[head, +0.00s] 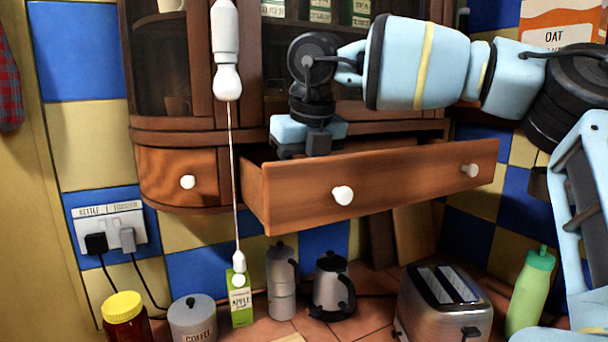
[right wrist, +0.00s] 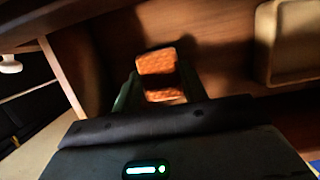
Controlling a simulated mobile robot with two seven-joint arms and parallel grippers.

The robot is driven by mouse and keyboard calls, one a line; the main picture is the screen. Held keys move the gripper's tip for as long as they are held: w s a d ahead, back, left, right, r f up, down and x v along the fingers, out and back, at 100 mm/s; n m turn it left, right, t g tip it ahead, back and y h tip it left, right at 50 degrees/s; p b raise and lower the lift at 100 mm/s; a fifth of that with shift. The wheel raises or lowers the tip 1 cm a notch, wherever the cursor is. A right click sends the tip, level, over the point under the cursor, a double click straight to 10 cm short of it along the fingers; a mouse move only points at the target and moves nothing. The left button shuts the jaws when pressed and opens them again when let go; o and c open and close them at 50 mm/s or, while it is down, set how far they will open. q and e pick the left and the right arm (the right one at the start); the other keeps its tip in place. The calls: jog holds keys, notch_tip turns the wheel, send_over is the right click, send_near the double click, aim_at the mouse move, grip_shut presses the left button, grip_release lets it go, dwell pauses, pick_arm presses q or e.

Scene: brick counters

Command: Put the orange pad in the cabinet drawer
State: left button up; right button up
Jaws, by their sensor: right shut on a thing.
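The cabinet drawer (head: 400,180) is pulled open, with a wooden front and two white knobs. My right gripper (head: 305,148) reaches down into its left part from above; its fingertips are hidden behind the drawer front in the head view. In the right wrist view the orange pad (right wrist: 157,62) is textured and small. It sits between the two fingers, which are shut on it, over the drawer's wooden floor. I cannot tell whether the pad touches the floor. My left gripper is not in view.
A pale shallow tray (right wrist: 265,45) lies in the drawer to the right of the pad. A white pull cord (head: 230,150) hangs in front, left of the drawer. A closed drawer (head: 165,170) is beside it. Below stand a toaster (head: 445,305) and a moka pot (head: 281,285).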

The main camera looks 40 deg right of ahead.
jog(key=shift+f, duration=0.15)
jog(key=o, duration=0.9)
jog(key=shift+r, duration=0.65)
jog(key=v, duration=1.1)
jog(key=shift+s+a, duration=0.1)
jog(key=shift+s, duration=0.05)
